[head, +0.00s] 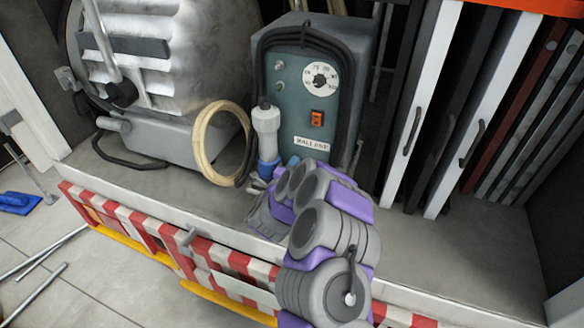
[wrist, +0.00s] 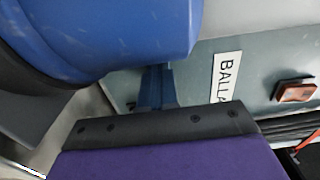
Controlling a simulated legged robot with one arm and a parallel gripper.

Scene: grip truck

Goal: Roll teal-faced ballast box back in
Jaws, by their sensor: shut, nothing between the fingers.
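The ballast box (head: 346,100) stands upright on the truck shelf in the head view, its teal face toward me. The face bears a dial, an orange switch and a "BALLAST" label. In the wrist view the teal face (wrist: 255,75) fills the right side, with part of the label and the switch. My gripper (wrist: 157,90) is shut and empty, low in front of the face. My purple and grey arm hides the lower part of the box in the head view. I cannot tell whether the fingertips touch the box.
A large connector with a blue end (head: 267,140) and a cream cable loop (head: 217,142) are left of the box; the blue end (wrist: 120,35) looms close in the wrist view. A big lamp (head: 165,70) stands left. Framed panels (head: 425,95) stand right. A red-white striped barrier (head: 150,228) runs along the front.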

